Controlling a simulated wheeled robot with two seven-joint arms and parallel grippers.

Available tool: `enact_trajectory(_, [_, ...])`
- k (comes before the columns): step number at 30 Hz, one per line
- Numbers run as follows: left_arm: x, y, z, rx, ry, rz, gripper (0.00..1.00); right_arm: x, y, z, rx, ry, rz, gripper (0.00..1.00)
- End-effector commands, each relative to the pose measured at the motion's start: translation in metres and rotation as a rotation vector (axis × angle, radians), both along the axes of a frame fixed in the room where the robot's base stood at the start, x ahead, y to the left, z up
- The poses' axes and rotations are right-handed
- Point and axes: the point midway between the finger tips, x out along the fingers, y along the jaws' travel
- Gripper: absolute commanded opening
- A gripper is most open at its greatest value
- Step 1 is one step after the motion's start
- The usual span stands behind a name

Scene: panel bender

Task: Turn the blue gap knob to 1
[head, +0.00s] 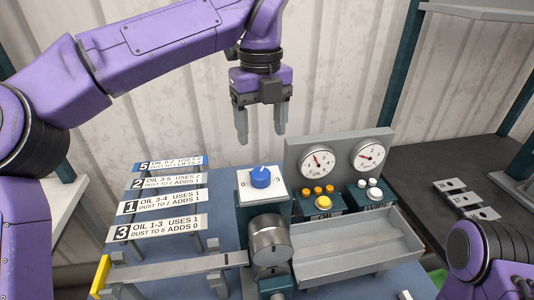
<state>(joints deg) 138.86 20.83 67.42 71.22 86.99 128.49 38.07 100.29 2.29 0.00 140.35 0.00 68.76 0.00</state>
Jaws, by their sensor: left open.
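The blue gap knob (261,177) sits on a white dial plate (276,192) on top of a teal post. A 0 is printed at the plate's left. A small pale mark shows near the knob's far edge; its exact heading is too small to read surely. My left gripper (261,123) hangs above and behind the knob in the picture, fingers pointing down, open and empty, apart from the knob. My right arm shows at the lower right, but its gripper is out of view.
A grey panel with two gauges (317,163) stands right of the knob, with yellow and white buttons (324,202) below. A grey tray (390,245) lies in front. A round metal drum (270,240) is before the knob. Numbered label strips (165,227) stand at left.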

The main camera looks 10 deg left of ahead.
Motion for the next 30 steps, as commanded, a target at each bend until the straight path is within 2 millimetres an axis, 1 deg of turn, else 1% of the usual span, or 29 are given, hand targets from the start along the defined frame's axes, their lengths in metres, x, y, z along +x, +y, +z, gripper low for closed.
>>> enact_trajectory(2, [-0.003, 0.0, -0.016, -0.001, 0.003, -0.004, 0.69, -0.001, 0.0, -0.002, 0.001, 0.001, 0.0, 0.43])
enact_trajectory(6, [0.002, 0.0, -0.05, 0.0, 0.009, -0.006, 0.69, -0.001, 0.0, 0.0, 0.0, 0.002, 0.0, 0.43])
enact_trajectory(9, [0.005, -0.001, -0.072, 0.0, 0.01, -0.006, 0.69, -0.001, 0.0, 0.002, 0.0, 0.002, 0.0, 0.43])
enact_trajectory(12, [0.007, -0.001, -0.088, 0.001, 0.01, -0.006, 0.69, 0.0, 0.0, 0.005, 0.0, 0.001, 0.0, 0.43])
enact_trajectory(16, [0.007, -0.001, -0.099, 0.0, 0.008, -0.005, 0.69, 0.0, 0.0, 0.005, 0.0, 0.0, 0.0, 0.43])
enact_trajectory(23, [0.007, -0.002, -0.1, 0.0, 0.006, -0.005, 0.69, 0.0, 0.0, 0.005, 0.001, 0.001, 0.0, 0.43])
enact_trajectory(24, [0.007, -0.002, -0.1, 0.0, 0.006, -0.006, 0.62, 0.0, 0.0, 0.005, 0.001, 0.001, 0.0, 0.43])
enact_trajectory(26, [0.007, -0.002, -0.1, 0.0, 0.006, -0.006, 0.43, 0.0, 0.0, 0.005, 0.001, 0.001, 0.0, 0.43])
enact_trajectory(27, [0.007, -0.002, -0.1, 0.0, 0.006, -0.006, 0.3, 0.0, 0.0, 0.005, 0.001, 0.001, 0.0, 0.43])
enact_trajectory(28, [0.007, -0.002, -0.1, 0.0, 0.006, -0.006, 0.2, 0.0, 0.0, 0.005, 0.001, 0.001, 0.0, 0.43])
enact_trajectory(29, [0.007, -0.002, -0.1, 0.001, 0.007, -0.005, 0.13, 0.0, 0.0, 0.005, 0.001, 0.001, 0.0, 0.43])
enact_trajectory(30, [0.007, -0.002, -0.1, 0.001, 0.007, -0.006, 0.13, 0.0, 0.0, 0.005, 0.001, 0.001, 0.0, 0.43])
